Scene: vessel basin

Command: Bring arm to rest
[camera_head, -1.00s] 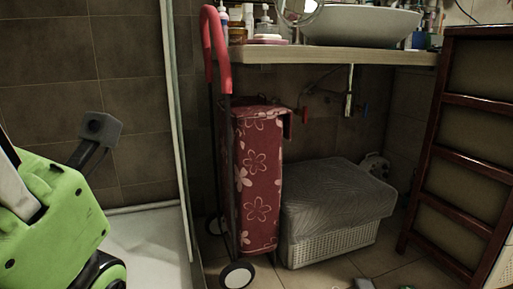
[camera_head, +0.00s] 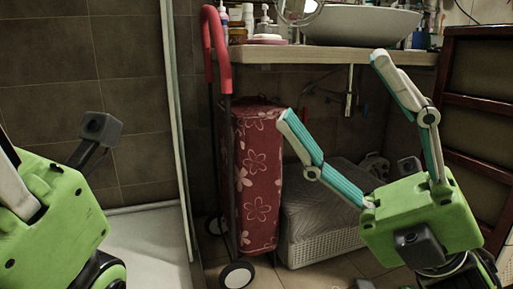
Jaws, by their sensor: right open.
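My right gripper (camera_head: 329,85) is in the lower right, its green body low and its two teal-and-grey fingers spread wide and pointing up. Nothing is between the fingers. It appears in front of the grey covered basket and below the sink counter. My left gripper (camera_head: 50,215) is at the left edge; its green body and a dark block on a stalk show, but its fingertips are out of the frame, so its opening cannot be told.
A red floral shopping trolley (camera_head: 257,180) stands in the middle. Behind my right gripper are a grey covered basket (camera_head: 310,205) and a wooden rack (camera_head: 485,112). A white sink (camera_head: 360,24) sits on the counter (camera_head: 300,55) above. A shower tray (camera_head: 150,235) is at left.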

